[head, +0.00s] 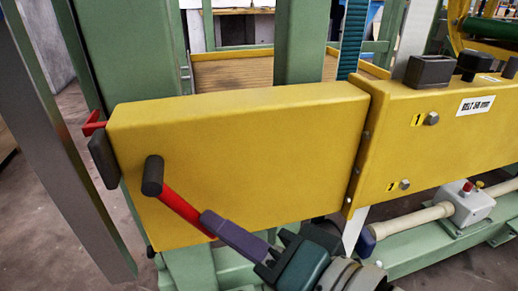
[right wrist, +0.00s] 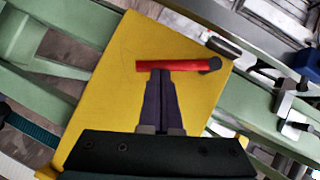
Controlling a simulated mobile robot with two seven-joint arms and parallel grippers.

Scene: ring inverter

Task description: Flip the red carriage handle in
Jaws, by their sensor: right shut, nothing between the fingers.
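The red carriage handle (head: 180,204) is a red bar with a black knob at its upper left end, in front of the yellow carriage panel (head: 240,150). In the right wrist view the handle (right wrist: 175,66) lies across the yellow panel, with its dark knob to the right. My right gripper (head: 206,219) is shut and empty, its purple fingers together. Its fingertips (right wrist: 160,73) meet the lower right part of the bar in the head view; I cannot tell whether they touch it. My left gripper is not in view.
Another red lever (head: 93,126) and a black pad (head: 103,160) sit at the panel's left edge. A second yellow box (head: 450,135) with black knobs adjoins on the right. A white switch box (head: 468,203) stands below it. Green frame posts (head: 305,45) rise behind.

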